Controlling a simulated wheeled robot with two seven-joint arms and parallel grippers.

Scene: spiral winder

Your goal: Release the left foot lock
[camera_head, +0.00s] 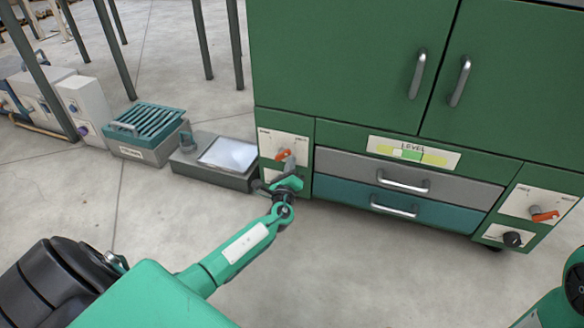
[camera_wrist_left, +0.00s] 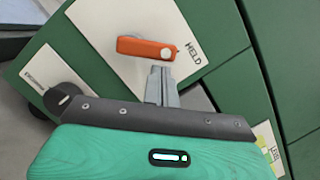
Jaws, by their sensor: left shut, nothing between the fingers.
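The left foot lock is an orange lever (camera_head: 283,154) on a white plate at the cabinet's lower left. In the left wrist view the lever (camera_wrist_left: 140,46) has its round pivot at the right end, near the word HELD, and its arm points left. My left gripper (camera_head: 289,163) is at this plate and partly covers it. In the left wrist view its shut, empty fingers (camera_wrist_left: 161,72) end just below the pivot; I cannot tell whether they touch it. My right gripper is out of view.
A dark knob (camera_wrist_left: 66,98) sits on the plate below the lever. Two drawers (camera_head: 405,180) and a LEVEL gauge (camera_head: 412,151) lie to the right. Another orange lever (camera_head: 543,214) is at the far right. A grey box (camera_head: 213,160) stands left of the cabinet. The floor in front is clear.

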